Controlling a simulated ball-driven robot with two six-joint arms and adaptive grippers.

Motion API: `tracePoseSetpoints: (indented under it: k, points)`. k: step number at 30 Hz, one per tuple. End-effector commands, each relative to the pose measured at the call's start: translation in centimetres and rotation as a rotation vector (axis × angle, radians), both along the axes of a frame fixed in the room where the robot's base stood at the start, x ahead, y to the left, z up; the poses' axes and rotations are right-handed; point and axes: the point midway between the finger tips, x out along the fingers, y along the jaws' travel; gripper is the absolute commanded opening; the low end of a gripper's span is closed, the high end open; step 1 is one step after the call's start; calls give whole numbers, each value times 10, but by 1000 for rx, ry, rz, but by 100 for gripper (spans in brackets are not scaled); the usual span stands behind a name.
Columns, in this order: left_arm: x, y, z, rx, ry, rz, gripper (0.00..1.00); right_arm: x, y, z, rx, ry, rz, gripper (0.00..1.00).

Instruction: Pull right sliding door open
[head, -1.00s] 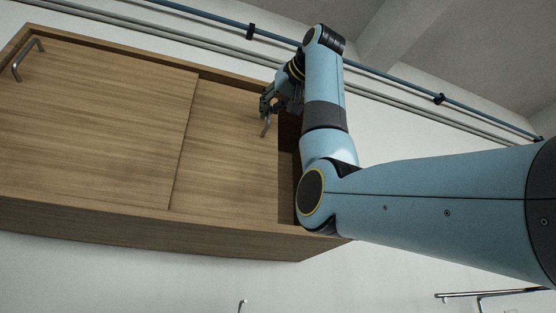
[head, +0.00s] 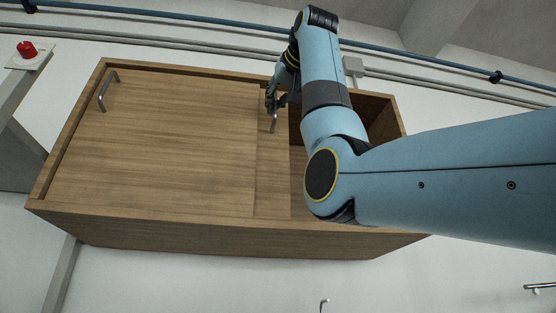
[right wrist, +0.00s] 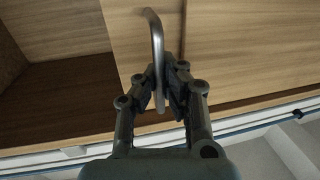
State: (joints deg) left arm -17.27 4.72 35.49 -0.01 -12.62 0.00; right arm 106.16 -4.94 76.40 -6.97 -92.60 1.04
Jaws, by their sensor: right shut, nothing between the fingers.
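The right sliding door (head: 273,180) of the wooden cabinet (head: 200,235) shows as a narrow strip beside the left door (head: 160,145), which covers the rest of it. The cabinet's right side is open (head: 380,112), partly hidden by my right arm. The right door's metal bar handle (head: 274,122) is at my right gripper (head: 272,100). In the right wrist view the handle (right wrist: 155,40) runs down to the fingers of my right gripper (right wrist: 165,85), which are shut with nothing gripped. Whether they touch the bar is unclear. My left gripper is out of view.
The left door has its own bar handle (head: 108,90) at its far left. Blue and grey pipes (head: 190,27) run along the wall above the cabinet. A red button (head: 27,48) stands at the upper left. A metal rail (head: 540,286) shows at the lower right.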

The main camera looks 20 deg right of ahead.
Motion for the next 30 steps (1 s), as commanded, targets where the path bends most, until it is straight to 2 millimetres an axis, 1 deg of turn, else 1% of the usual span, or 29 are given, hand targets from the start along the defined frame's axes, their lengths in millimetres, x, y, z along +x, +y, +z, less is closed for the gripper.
tracePoseSetpoints:
  k: [3,4,11,19,22,26,30]
  points:
    - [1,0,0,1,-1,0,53,0,0,0,0,1,-1,0]
    - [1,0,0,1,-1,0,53,0,0,0,0,1,-1,2]
    - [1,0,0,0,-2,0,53,0,-1,0,0,1,-1,32]
    - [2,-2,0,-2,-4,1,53,-1,-1,0,0,0,-1,32]
    - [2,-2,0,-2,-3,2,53,-8,0,1,0,-2,-1,32]
    - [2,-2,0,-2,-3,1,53,-30,1,1,1,-4,0,32]
    - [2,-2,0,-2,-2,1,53,-63,2,1,1,-5,1,32]
